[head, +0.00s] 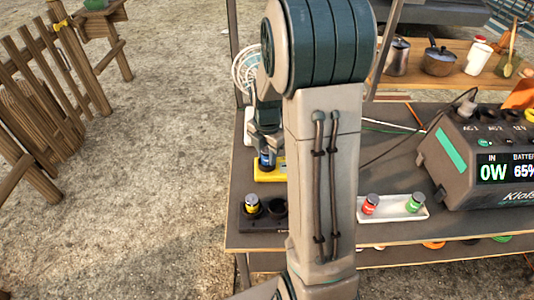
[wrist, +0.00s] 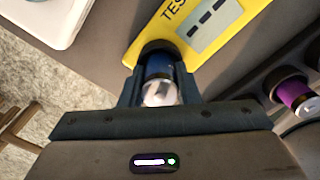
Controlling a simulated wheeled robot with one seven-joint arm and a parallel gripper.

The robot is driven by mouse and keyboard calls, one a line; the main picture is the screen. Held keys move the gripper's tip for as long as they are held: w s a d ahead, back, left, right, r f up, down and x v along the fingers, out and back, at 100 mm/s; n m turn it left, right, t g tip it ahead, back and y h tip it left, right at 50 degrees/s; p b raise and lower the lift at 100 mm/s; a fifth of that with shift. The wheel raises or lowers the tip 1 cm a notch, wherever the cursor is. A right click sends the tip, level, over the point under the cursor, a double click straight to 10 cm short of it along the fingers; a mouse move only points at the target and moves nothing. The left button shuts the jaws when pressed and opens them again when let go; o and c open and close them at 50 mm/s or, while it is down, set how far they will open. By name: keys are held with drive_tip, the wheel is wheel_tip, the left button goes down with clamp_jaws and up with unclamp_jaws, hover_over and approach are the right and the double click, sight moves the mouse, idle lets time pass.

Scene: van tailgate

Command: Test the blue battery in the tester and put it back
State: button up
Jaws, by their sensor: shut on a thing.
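The blue battery (wrist: 158,68) is held between the fingers of my gripper (wrist: 158,88), its pale end facing the wrist camera. In the head view the blue battery (head: 266,160) stands upright at the yellow tester (head: 270,176), below my gripper (head: 265,143). In the wrist view its far end meets a dark round spot at the edge of the yellow tester (wrist: 222,42); I cannot tell how deep it sits. The tester's grey window shows dark bars. A dark holder (head: 262,225) in front has a battery with a yellow band (head: 252,205) and an empty round well.
A power station (head: 480,165) stands at the right. A purple battery (wrist: 293,93) shows in the wrist view. My arm hides the middle of the tailgate.

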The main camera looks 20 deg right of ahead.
drive_tip(key=shift+s+f, duration=0.25)
drive_tip(key=shift+f, duration=0.25)
drive_tip(key=o, duration=1.1)
drive_tip(key=shift+w+a+f, duration=0.1)
drive_tip(key=shift+o, duration=0.2)
wheel_tip(320, 180, up, 15)
drive_tip(key=p, duration=0.1)
drive_tip(key=shift+w, duration=0.25)
